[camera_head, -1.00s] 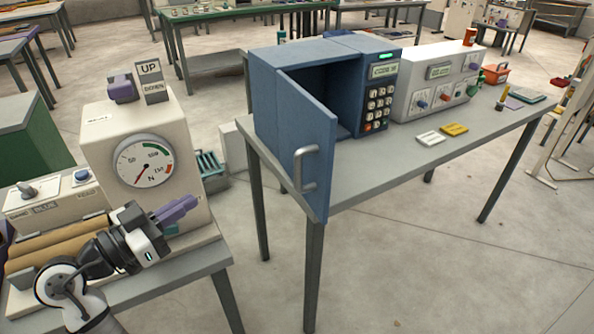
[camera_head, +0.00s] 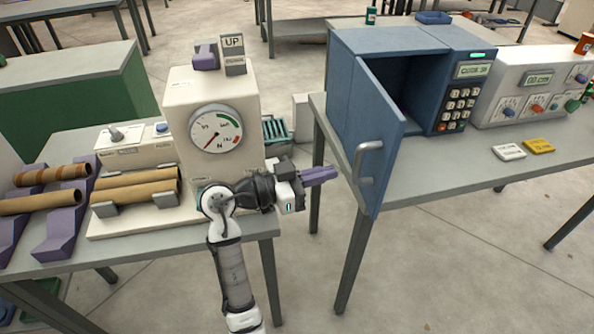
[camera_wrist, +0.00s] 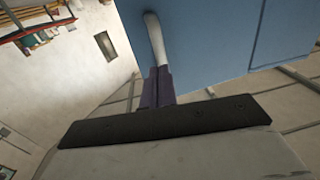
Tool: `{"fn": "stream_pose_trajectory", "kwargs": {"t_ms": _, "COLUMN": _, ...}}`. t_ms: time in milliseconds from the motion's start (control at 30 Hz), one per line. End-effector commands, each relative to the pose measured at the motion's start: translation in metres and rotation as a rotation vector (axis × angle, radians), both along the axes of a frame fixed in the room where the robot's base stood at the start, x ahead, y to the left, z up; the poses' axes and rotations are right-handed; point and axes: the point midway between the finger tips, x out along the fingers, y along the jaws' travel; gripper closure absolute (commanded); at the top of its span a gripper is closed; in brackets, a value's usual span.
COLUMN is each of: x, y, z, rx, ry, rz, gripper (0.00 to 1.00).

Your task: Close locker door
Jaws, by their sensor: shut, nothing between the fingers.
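The blue locker (camera_head: 376,78) stands on the grey table at the right in the head view. Its door (camera_head: 374,135) hangs open towards me, hinged on the left, and the dark inside shows. The door carries a grey bar handle (camera_head: 364,162). My gripper (camera_head: 336,174), with purple fingers, is shut and empty, just left of the handle and the door's lower part. In the wrist view, the shut fingers (camera_wrist: 158,88) point at the blue door (camera_wrist: 200,40). The pale handle (camera_wrist: 155,38) shows just beyond the fingertips; I cannot tell whether they touch.
A keypad (camera_head: 461,107) is on the locker's right part. A white control box (camera_head: 530,85) and two small cards, one white (camera_head: 508,152) and one yellow (camera_head: 539,146), share the table. A dial machine (camera_head: 212,125) and cardboard tubes (camera_head: 136,186) stand on the left table.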

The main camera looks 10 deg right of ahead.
Motion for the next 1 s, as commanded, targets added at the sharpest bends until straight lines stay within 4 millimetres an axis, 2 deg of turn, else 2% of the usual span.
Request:
{"fn": "stream_pose_trajectory", "kwargs": {"t_ms": 100, "x": 0.002, "y": -0.019, "z": 0.004, "rx": -0.001, "ry": 0.002, "rz": -0.001, "gripper": 1.00}}
{"fn": "stream_pose_trajectory", "kwargs": {"t_ms": 300, "x": 0.005, "y": -0.034, "z": 0.001, "rx": -0.001, "ry": 0.001, "rz": 0.001, "gripper": 1.00}}
{"fn": "stream_pose_trajectory", "kwargs": {"t_ms": 1000, "x": 0.010, "y": -0.042, "z": -0.002, "rx": 0.000, "ry": -0.001, "rz": 0.048, "gripper": 1.00}}
